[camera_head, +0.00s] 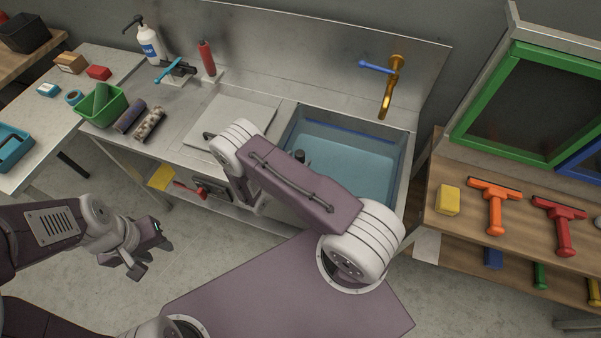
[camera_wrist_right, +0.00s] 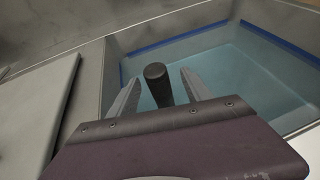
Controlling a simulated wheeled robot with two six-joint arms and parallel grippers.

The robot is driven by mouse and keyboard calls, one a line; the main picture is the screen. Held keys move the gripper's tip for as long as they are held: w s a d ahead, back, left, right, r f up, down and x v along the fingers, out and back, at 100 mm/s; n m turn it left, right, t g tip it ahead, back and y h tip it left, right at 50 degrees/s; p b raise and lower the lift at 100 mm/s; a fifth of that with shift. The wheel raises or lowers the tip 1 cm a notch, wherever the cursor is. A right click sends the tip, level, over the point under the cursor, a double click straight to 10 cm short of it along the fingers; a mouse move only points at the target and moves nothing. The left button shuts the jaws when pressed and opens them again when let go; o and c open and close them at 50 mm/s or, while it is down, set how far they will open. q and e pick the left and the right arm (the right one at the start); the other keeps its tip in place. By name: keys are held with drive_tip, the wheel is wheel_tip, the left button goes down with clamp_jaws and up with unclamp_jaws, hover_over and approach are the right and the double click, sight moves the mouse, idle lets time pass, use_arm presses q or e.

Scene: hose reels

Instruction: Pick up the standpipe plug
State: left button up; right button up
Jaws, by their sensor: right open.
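The standpipe plug (camera_wrist_right: 157,84) is a dark upright cylinder in the sink in the right wrist view. In the head view only its dark top (camera_head: 299,156) shows above my right arm's link. My right gripper (camera_wrist_right: 158,88) is open, its two grey fingers on either side of the plug in the picture. I cannot tell whether they touch it. In the head view my right arm hides this gripper. My left gripper (camera_head: 153,256) hangs over the floor at the left, open and empty, away from the sink.
The sink basin (camera_head: 386,128) holds bluish water. A brass tap (camera_head: 389,88) stands behind it. A flat grey board (camera_head: 232,116) lies left of the basin. A bench with squeegees (camera_head: 494,205) is at right.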

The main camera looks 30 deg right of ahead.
drive_tip(key=shift+w+d+f, duration=0.2)
drive_tip(key=shift+w+d, duration=0.1)
drive_tip(key=shift+w, duration=0.05)
drive_tip(key=p+x, duration=0.1)
drive_tip(key=x, duration=0.4)
drive_tip(key=shift+f, duration=0.1)
drive_tip(key=shift+a, duration=0.1)
clamp_jaws()
idle(0.9)
